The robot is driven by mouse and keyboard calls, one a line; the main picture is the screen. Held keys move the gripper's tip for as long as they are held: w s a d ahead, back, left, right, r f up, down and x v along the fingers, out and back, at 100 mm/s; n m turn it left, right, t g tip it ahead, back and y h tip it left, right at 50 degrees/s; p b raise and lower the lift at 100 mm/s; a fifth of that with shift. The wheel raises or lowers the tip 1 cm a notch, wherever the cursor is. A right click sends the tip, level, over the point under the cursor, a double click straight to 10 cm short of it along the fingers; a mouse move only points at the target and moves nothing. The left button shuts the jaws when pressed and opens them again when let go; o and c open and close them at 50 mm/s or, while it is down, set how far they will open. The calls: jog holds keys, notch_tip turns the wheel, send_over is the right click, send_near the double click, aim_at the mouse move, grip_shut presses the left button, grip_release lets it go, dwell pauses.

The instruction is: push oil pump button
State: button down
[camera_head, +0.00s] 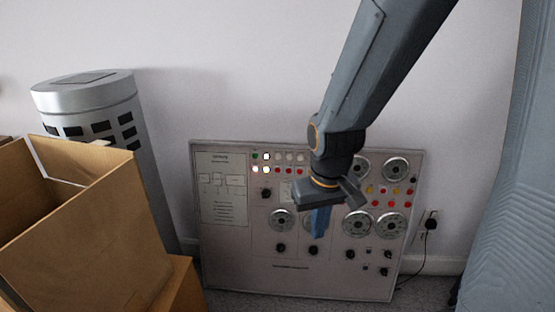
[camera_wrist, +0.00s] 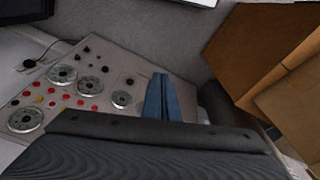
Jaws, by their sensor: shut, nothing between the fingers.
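A pale grey control panel (camera_head: 300,284) leans upright against the wall in the head view, with round dials, black knobs and rows of small coloured buttons. Its upper left button rows (camera_head: 278,163) show a green one, red ones and several lit white. Another group of red and yellow buttons (camera_head: 391,191) is at the right. I cannot read which button is the oil pump's. My gripper (camera_head: 320,222) is shut and empty, pointing down in front of the panel's middle and hiding part of it. In the wrist view the blue fingers (camera_wrist: 162,98) are together, with the panel (camera_wrist: 120,64) to their left.
An open cardboard box (camera_head: 85,225) stands at the left, in front of a silver cylinder (camera_head: 90,95) with dark slots. A wall socket with a black plug (camera_head: 431,223) is right of the panel. Carpet floor runs below the panel.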

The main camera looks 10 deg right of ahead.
jog(key=w+f+n+t+y+b, duration=0.3)
jog(key=w+t, duration=0.5)
jog(key=w, duration=1)
jog(key=w+a+f+n+t+y+b, duration=0.1)
jog(key=w+f+n+t+y+b, duration=0.2)
jog(key=w, duration=1.6)
jog(key=shift+a+f+n+t+y, duration=0.2)
jog(key=shift+f+n+t+y, duration=0.85)
jog(key=shift+t, duration=1.75)
jog(key=b, duration=0.5)
send_near(278, 157)
jog(key=w+a+r, duration=0.1)
jog(key=w+a, duration=0.3)
jog(key=shift+a+r, duration=0.2)
jog(key=shift+r, duration=0.2)
jog(key=shift+w+b, duration=0.25)
jog(key=shift+b, duration=0.05)
jog(key=shift+w+d+f, duration=0.1)
jog(key=shift+w+d, duration=0.05)
jog(key=shift+w, duration=0.1)
